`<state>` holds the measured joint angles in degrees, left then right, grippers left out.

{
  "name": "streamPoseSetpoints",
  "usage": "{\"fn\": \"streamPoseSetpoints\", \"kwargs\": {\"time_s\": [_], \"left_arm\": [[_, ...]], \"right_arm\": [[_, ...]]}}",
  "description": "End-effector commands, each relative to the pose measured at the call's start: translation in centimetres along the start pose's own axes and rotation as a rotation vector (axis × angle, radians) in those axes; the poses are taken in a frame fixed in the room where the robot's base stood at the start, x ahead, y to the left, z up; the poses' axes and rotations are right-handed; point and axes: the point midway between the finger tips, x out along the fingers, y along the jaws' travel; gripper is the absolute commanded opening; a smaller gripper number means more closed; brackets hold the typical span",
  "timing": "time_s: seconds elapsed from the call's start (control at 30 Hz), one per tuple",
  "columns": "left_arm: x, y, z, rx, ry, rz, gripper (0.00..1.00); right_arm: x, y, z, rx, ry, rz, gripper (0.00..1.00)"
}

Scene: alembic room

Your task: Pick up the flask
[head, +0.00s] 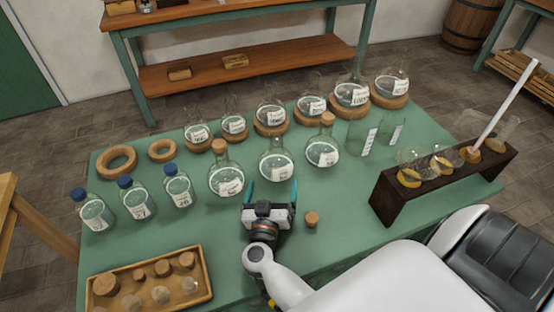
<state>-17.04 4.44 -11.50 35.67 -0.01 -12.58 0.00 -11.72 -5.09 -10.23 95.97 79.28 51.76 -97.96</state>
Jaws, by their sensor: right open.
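Several clear glass flasks with white labels stand on the green table (340,215). An unstoppered round flask (276,170) stands in the middle of the front row, just beyond my right gripper (271,187). My right gripper is open, its two teal-edged fingers apart and pointing at this flask's near side; I cannot tell whether they touch it. Corked flasks stand on either side of it, one to the left (226,180) and one to the right (322,152). Which flask the task means is not shown. My left gripper is out of view.
A loose cork (311,219) lies right of my right gripper. Blue-capped bottles (136,200) stand left, above a wooden tray of stoppers (205,270). A dark rack (400,197) with amber-filled flasks stands right. Flasks on cork rings (271,130) line the back.

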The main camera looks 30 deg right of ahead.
Motion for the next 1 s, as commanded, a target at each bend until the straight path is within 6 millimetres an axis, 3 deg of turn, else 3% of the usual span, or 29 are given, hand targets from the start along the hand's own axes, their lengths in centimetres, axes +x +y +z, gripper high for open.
{"fn": "streamPoseSetpoints", "kwargs": {"time_s": [0.2,0.37,0.63,0.97,1.0], "left_arm": [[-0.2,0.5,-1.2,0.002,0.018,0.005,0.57],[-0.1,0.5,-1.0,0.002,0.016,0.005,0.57],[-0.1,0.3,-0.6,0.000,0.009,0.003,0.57],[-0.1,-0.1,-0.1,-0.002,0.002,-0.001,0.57],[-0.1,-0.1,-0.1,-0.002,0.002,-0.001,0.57]], "right_arm": [[3.2,0.0,0.0,0.000,-0.002,-0.001,1.00],[4.3,0.0,0.0,0.000,-0.002,-0.001,1.00],[8.1,0.2,-0.1,0.000,-0.003,-0.001,1.00],[8.9,0.2,-0.2,0.000,0.000,-0.001,1.00],[8.9,0.2,-0.2,0.000,0.000,-0.001,0.93]]}}
